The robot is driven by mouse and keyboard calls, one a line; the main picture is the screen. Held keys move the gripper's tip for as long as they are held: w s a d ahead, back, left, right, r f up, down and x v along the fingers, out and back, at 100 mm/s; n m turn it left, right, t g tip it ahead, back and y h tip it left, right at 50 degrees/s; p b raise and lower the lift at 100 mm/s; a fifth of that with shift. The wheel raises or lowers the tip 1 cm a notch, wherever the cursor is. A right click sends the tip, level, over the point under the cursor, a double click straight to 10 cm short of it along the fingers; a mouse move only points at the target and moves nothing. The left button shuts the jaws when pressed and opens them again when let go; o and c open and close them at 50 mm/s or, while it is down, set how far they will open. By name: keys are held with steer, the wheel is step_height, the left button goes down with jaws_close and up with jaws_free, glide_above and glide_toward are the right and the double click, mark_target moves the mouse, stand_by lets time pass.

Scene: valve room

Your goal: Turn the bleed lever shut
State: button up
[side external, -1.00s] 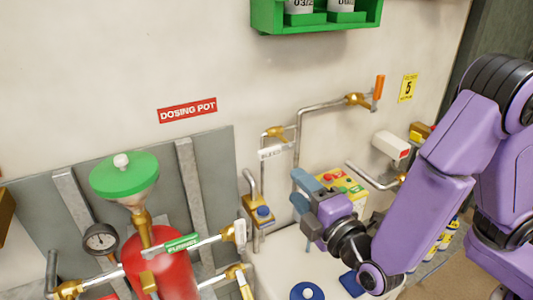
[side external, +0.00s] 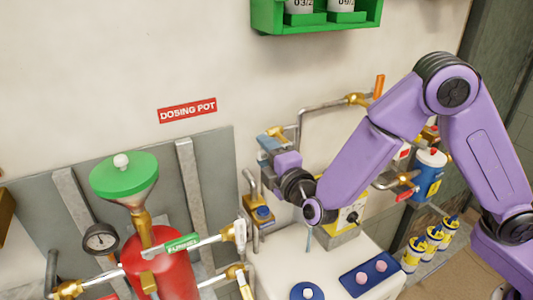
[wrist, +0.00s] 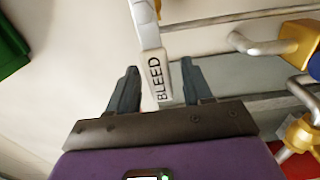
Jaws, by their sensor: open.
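The bleed lever (wrist: 157,75), a white handle marked BLEED, lies between the two fingers of my gripper (wrist: 160,69) in the wrist view. The fingers are open, with a gap to the lever on each side; I cannot tell their depth relative to it. In the side external view my gripper (side external: 268,148) is up at the wall pipe, just below the brass bleed valve (side external: 277,132). The lever is hidden behind my gripper there.
An orange-handled valve (side external: 357,99) sits higher right on the pipe. A brass fitting with a blue knob (side external: 262,212) is below my gripper. The red dosing pot (side external: 160,262) stands lower left. A blue tray (side external: 369,279) with pink pieces lies on the white surface.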

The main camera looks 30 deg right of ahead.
jaws_close()
